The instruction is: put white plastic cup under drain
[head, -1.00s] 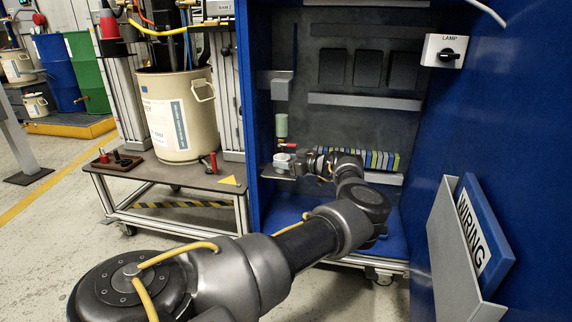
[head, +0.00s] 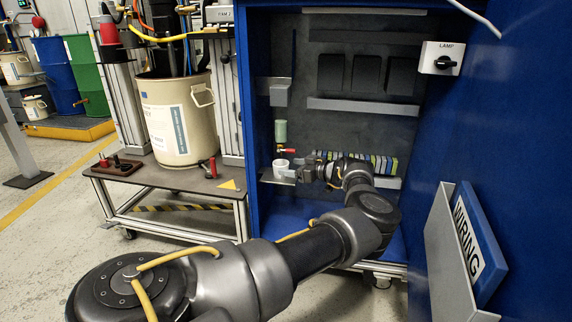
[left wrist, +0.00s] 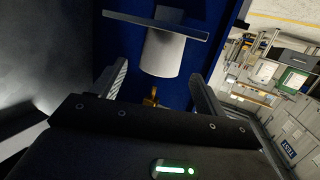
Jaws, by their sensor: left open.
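The white plastic cup (head: 281,166) stands upright on a small shelf (head: 272,178) at the left inside the blue cabinet. Above it is the drain, a valve with a red handle (head: 287,151) below a green cylinder (head: 281,131). My left gripper (head: 303,170) is just right of the cup, open and apart from it. In the left wrist view, which looks upside down, the cup (left wrist: 163,54) shows beyond the open fingers, against the shelf plate (left wrist: 150,26). A brass tip (left wrist: 151,97), apparently the drain outlet, shows on the cup's open side. My right gripper is not in view.
A row of coloured terminal blocks (head: 375,161) lies behind my left wrist. The blue cabinet side (head: 251,110) stands close left of the cup. A cart with a beige drum (head: 178,118) stands outside, left. The open door with a wiring folder (head: 472,240) is at right.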

